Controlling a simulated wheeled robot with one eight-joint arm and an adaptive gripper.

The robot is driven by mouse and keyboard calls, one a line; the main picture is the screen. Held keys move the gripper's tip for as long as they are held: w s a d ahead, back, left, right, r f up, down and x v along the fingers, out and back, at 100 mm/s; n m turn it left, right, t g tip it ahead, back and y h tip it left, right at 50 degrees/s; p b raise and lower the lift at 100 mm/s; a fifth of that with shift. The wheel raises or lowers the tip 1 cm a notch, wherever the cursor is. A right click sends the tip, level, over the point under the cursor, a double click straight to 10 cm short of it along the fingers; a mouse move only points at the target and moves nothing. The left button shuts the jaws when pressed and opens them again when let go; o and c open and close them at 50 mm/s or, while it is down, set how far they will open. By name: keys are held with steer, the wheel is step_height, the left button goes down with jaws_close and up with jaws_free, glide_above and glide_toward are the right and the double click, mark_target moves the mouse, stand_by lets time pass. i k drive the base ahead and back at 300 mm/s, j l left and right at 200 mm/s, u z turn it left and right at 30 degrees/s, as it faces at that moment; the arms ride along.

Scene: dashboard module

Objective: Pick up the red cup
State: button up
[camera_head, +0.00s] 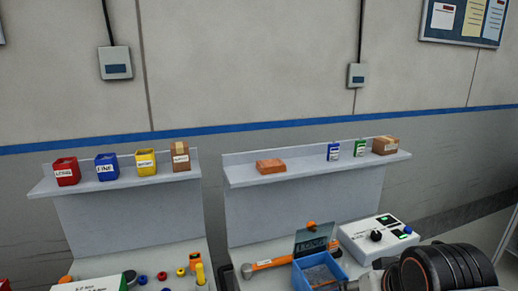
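A small red cup-like bin (67,171) with a white label stands upright at the left end of the left grey shelf. Its open top shows, and nothing touches it except the shelf. I see no round red cup. My gripper is not visible. A dark ribbed part of my arm fills the lower right corner, far from the red bin.
The left shelf (44,187) also holds a blue bin (106,168), a yellow bin (146,163) and a cardboard box (180,157).

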mark_target(67, 171)
steer(key=u, duration=1.6)
